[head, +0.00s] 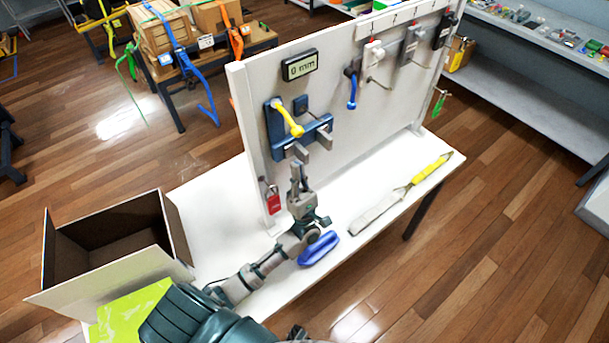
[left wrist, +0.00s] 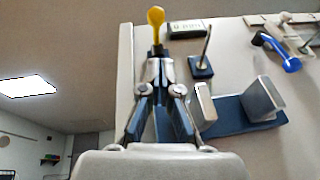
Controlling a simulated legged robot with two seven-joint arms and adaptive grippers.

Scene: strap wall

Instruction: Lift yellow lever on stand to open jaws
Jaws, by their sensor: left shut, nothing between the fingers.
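The yellow lever (head: 289,118) sits on the blue stand (head: 278,136) fixed to the upright white panel, its round knob at the lower right end. Two grey jaw blocks (head: 324,140) stick out of the stand, with a small gap between them. A display (head: 300,66) above reads 0 mm. My left gripper (head: 296,168) is shut and empty, below the stand and in front of the panel. In the left wrist view its fingertips (left wrist: 157,62) point toward the yellow lever (left wrist: 156,16), overlapping its lower part; I cannot tell whether they touch.
A red padlock (head: 273,202) hangs at the panel's lower left edge. A blue handle-like object (head: 319,248) and a yellow-grey strap (head: 430,168) lie on the white table (head: 205,190). An open box (head: 110,245) stands left. A blue-handled lever (head: 352,92) hangs further right.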

